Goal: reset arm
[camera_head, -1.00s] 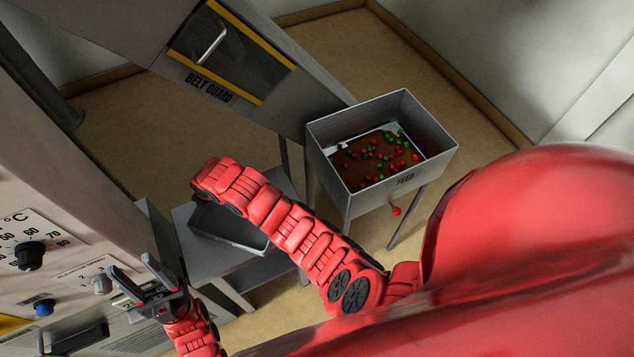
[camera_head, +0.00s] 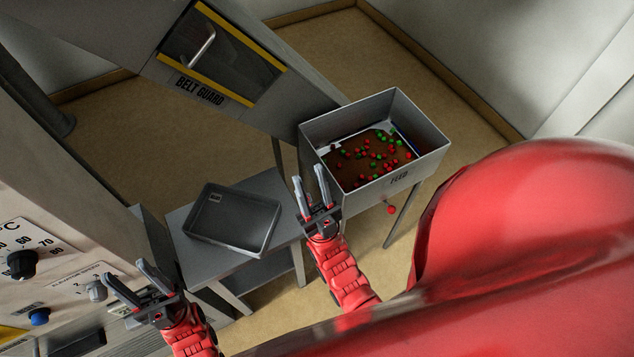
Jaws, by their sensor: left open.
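My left gripper (camera_head: 131,282) is open and empty. It is in front of the control panel with the knobs, at the lower left. My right gripper (camera_head: 311,186) points up the picture with its two fingers apart and nothing between them. In the picture it lies between the dark tray and the feed bin, beside the bin's left corner. My large red body fills the lower right and hides part of the floor.
An empty dark tray (camera_head: 233,219) rests on a small grey table (camera_head: 182,247). The control panel (camera_head: 62,268) with knobs stands at left. The belt guard (camera_head: 222,54) has a handle. Floor is clear behind.

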